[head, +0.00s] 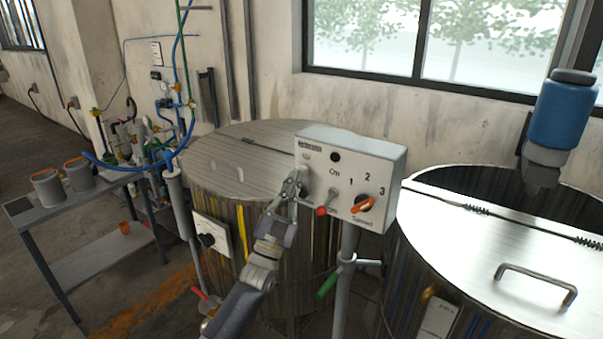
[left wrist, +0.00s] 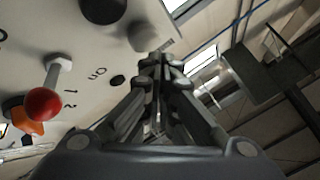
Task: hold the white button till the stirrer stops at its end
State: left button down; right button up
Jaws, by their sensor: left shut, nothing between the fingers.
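The white control box (head: 378,163) stands on a post between two metal vats. My left gripper (head: 298,181) is shut with nothing in it, its fingertips at the box's left front, below the "Up" label. The blue stirrer head (head: 563,112) is over the open half of the right vat (head: 480,255). My right gripper is not in view.
A red-tipped switch (head: 322,210) and an orange knob (head: 362,204) sit on the panel, right of my gripper. A black round part (head: 335,157) is above. The lidded left vat (head: 235,165) stands behind my arm. A grey table (head: 65,200) with pots is at left.

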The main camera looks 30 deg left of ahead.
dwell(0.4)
pick_arm(q)
jog(key=shift+w+b, duration=0.35)
jog(key=shift+w, duration=0.1)
jog(key=shift+w+d+b, duration=0.1)
jog(key=shift+w+b, duration=0.35)
jog(key=shift+b, duration=0.05)
dwell(0.6)
jog(key=shift+s, duration=0.15)
dwell(5.1)
jog(key=shift+s+p, duration=0.5)
jog(key=shift+s, duration=0.25)
jog(key=shift+s, duration=0.1)
